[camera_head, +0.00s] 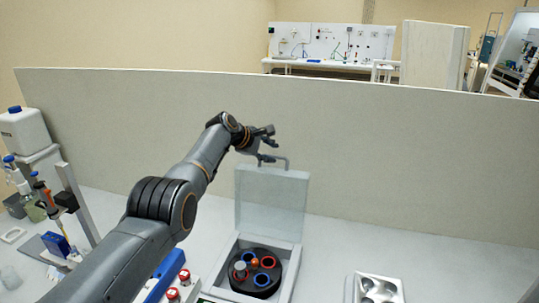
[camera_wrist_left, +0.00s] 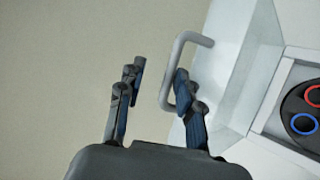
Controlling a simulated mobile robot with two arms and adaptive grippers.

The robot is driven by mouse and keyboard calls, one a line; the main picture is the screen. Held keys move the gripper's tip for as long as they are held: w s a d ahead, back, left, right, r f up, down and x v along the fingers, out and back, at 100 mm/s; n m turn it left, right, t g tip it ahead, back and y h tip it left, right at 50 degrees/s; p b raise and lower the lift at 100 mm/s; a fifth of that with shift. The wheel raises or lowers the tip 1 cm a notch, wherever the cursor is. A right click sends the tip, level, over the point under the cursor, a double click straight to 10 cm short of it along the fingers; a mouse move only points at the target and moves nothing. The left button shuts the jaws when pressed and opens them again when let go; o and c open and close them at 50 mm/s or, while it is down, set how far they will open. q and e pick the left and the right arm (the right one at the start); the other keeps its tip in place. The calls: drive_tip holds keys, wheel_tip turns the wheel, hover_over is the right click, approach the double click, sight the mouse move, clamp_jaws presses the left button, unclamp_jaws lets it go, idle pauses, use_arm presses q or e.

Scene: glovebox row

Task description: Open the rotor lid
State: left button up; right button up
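The rotor lid (camera_head: 270,202) is a pale, see-through panel standing upright at the back of a white box (camera_head: 291,270). It also shows in the left wrist view (camera_wrist_left: 232,75). Its grey handle (camera_head: 286,160) is at the lid's top edge. Below the raised lid, the dark round rotor (camera_head: 257,283) with red and blue rings is uncovered. My left gripper (camera_head: 269,146) is open beside the handle. In the left wrist view its fingers (camera_wrist_left: 158,78) are apart, with the handle bar (camera_wrist_left: 171,72) close to the right finger; contact cannot be told. My right gripper is out of view.
A grey partition (camera_head: 400,160) stands behind the lid. A metal block with round wells (camera_head: 377,288) is at the lower right. Pipettes (camera_head: 45,190), a white canister (camera_head: 24,132) and red-capped items (camera_head: 184,276) are at the left. The bench right of the box has free room.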

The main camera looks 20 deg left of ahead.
use_arm(q)
drive_tip(key=shift+s+f, duration=0.1)
drive_tip(key=shift+f, duration=0.1)
drive_tip(key=shift+s+a+r, duration=0.2)
drive_tip(key=shift+a+r, duration=0.05)
drive_tip(key=v, duration=1.1)
drive_tip(key=shift+s, duration=0.2)
idle(0.3)
